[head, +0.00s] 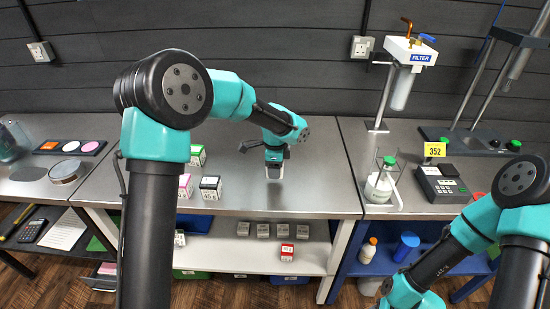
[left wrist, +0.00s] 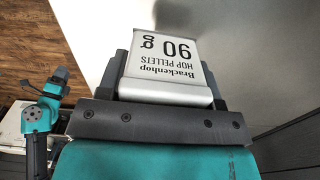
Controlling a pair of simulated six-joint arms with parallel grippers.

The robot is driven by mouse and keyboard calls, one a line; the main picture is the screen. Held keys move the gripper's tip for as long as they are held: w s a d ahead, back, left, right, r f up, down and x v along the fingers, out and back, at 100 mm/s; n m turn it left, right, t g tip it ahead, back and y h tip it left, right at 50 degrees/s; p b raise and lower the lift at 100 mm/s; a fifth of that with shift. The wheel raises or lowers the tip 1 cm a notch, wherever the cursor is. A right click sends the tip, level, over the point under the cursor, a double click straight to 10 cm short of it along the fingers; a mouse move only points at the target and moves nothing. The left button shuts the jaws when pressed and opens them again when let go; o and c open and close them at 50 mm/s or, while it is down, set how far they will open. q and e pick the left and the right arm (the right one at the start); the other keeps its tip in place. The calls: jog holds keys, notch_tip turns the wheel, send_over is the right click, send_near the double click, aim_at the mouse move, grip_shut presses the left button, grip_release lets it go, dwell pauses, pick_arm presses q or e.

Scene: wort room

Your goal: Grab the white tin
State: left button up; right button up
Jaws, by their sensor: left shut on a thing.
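The white tin (left wrist: 165,62), labelled Brackenhop hop pellets 90 g, is between my left gripper's dark fingers in the left wrist view. In the head view the tin (head: 274,172) shows below my left gripper (head: 274,162), over the middle of the steel bench (head: 310,185). The gripper is shut on it from above, and the tin hangs about upright. I cannot tell whether its base touches the bench. My right arm comes in at the lower right of the head view, its gripper out of frame. A teal arm at the left wrist view's left edge does not show its jaws clearly.
Left of the tin stand a green-topped box (head: 197,156), a pink-topped box (head: 185,187) and a black-topped box (head: 210,187). Several boxes sit on the shelf below, including a red one (head: 287,251). Right is a scale (head: 440,184). The bench around the tin is clear.

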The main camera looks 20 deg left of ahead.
pick_arm(q)
jog(key=s, duration=0.2)
jog(key=s+d, duration=0.1)
jog(key=s, duration=0.3)
jog(key=shift+s+d+r, duration=0.15)
jog(key=shift+d+r, duration=0.2)
jog(key=shift+d, duration=0.05)
jog(key=shift+s, duration=0.15)
